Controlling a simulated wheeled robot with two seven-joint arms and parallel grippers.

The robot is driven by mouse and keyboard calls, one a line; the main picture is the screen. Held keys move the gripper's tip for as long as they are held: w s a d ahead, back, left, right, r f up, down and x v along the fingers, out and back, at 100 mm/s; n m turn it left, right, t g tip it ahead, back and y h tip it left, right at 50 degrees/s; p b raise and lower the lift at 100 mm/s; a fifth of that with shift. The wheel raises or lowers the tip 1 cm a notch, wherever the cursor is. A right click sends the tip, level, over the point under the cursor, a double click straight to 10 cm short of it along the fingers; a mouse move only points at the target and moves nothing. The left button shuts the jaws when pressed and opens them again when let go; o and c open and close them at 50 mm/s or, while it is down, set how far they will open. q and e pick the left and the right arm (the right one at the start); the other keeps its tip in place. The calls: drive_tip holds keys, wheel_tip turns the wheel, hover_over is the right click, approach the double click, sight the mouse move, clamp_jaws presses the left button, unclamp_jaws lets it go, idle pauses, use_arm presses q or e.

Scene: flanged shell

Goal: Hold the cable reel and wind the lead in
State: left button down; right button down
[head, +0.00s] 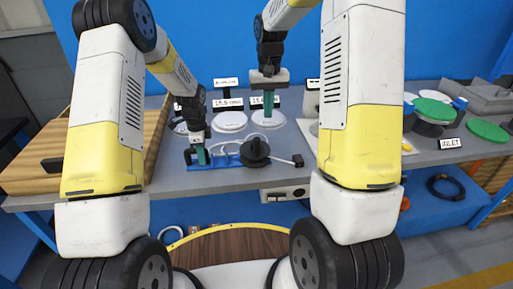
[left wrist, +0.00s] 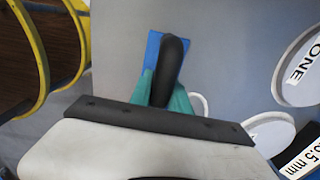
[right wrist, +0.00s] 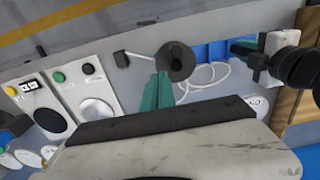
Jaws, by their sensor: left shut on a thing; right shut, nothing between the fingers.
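The cable reel has a blue base (head: 228,160) and a black drum (head: 255,150) near the bench's front edge. In the left wrist view its black handle (left wrist: 174,60) stands between my teal fingers. My left gripper (head: 202,156) is shut on this handle, left of the drum. The white lead (right wrist: 205,80) lies in loose loops beside the drum. A dark plug (head: 297,160) lies on the bench to the drum's right. My right gripper (head: 268,105) is shut and empty, above and behind the drum, apart from it. Its fingertips (right wrist: 159,82) also show in the right wrist view.
White round discs (head: 230,121) with labels stand behind the reel. A wooden tray (head: 154,150) is to the left. Green-topped round items (head: 435,110) stand at the right. A panel with buttons (right wrist: 85,90) shows in the right wrist view. The bench front (head: 230,184) has clear room.

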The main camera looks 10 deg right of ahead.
sight(256, 143)
drive_tip(key=shift+f, duration=2.15)
drive_tip(key=shift+f, duration=3.05)
